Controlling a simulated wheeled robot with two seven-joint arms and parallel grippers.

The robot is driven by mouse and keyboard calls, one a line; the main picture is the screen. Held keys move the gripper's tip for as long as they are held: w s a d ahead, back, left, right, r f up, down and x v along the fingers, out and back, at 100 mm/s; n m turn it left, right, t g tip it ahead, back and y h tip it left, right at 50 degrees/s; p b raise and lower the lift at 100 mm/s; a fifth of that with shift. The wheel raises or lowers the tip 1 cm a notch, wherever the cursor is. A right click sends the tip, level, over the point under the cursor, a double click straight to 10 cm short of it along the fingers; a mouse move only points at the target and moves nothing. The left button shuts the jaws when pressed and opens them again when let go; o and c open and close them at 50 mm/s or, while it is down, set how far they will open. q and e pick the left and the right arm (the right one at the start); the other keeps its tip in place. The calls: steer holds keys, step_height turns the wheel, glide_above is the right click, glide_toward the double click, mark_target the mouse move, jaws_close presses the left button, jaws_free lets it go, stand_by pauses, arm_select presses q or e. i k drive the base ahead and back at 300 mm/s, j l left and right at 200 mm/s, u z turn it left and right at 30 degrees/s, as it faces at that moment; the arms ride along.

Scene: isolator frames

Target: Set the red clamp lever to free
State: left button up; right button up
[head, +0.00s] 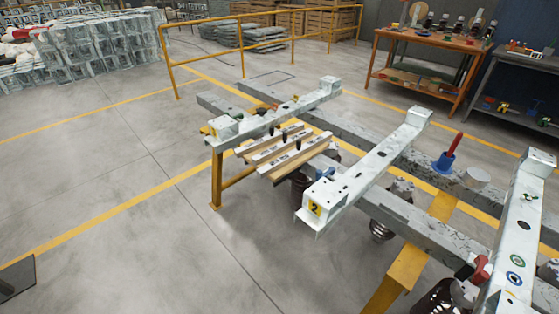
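A red lever (456,143) stands up from a blue base (444,163) on the far grey beam, right of centre. It tilts a little to the right. A second red part (481,268), beside a small black piece, sits at the lower right by the near white crossbar. Its shape is too small to make out, and I cannot tell which of the two is the clamp lever. Neither of my grippers is in view.
A white crossbar (375,160) with a yellow "2" label spans the grey beams. Pale strips (285,150) lie left of it. An orange workbench (430,45) stands behind, and a yellow railing (240,45) at the back.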

mark_target(480, 277)
steer(key=z, duration=1.8)
